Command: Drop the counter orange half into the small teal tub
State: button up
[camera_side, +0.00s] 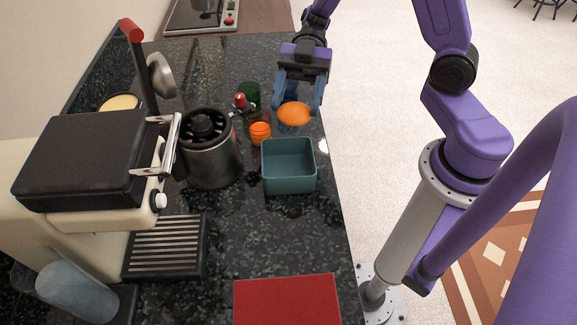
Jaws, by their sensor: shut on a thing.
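My gripper (297,106), with blue fingers on a purple and black wrist, points down over the far right part of the counter. It is shut on an orange half (294,115), whose flat orange face shows between the fingertips. The small teal tub (289,186) is square, open at the top and stands on the dark counter. The held half is just beyond the tub's far rim in the picture; its exact height is hard to tell. The part of the tub's inside that shows looks empty.
Left of the tub stand a small orange item (260,133) and a steel and black canister (210,150). Behind are a green item (249,94) and a red-topped item (240,101). A coffee machine (85,160) fills the left. A red board (287,301) lies in front.

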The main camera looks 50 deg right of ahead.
jog(key=shift+f, duration=2.45)
jog(key=o, duration=1.1)
jog(key=shift+o, duration=0.2)
jog(key=v, duration=1.7)
jog(key=shift+d, duration=0.2)
jog(key=shift+w, duration=0.1)
